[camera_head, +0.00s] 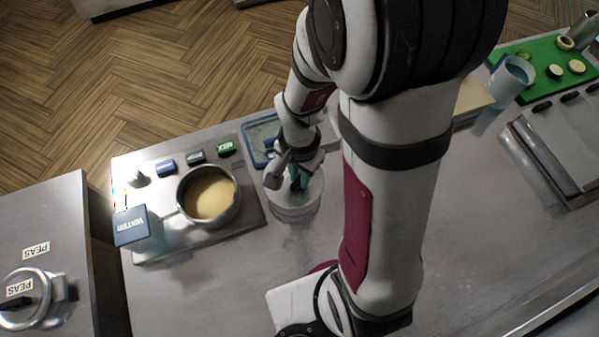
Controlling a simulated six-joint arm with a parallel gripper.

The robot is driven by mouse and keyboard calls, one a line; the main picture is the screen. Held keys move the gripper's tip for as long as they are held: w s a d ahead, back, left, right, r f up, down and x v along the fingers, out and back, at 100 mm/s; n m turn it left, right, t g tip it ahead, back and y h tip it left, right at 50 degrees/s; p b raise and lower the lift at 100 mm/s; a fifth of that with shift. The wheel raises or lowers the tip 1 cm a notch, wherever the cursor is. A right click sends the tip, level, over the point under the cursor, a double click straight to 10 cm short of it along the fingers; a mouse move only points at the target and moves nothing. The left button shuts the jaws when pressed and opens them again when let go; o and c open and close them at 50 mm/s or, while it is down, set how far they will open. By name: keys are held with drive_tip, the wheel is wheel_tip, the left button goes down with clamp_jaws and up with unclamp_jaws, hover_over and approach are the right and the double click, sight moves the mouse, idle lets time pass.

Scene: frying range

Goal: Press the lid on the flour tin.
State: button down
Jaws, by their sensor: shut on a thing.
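A round, pale, clear-looking tin (295,212) stands on the steel counter near the middle, under my gripper; no label shows on it, and I take it as the flour tin. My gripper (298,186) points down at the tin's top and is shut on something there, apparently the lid. Teal and dark parts show at the fingers. The lid's outline is hard to tell from the tin's rim, so I cannot tell whether it sits level or touches all round. My wrist hides the far side.
A steel pot (183,215) of tan contents stands close on the left, with a blue WATER box (131,229) beyond it. A blue-rimmed tray (252,151) lies behind. The front counter is clear.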

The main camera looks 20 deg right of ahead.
drive_tip(key=shift+c, duration=1.3)
unclamp_jaws()
drive_tip(key=shift+r, duration=0.1)
drive_tip(key=shift+r, duration=3.45)
clamp_jaws()
drive_tip(key=shift+f, duration=0.25)
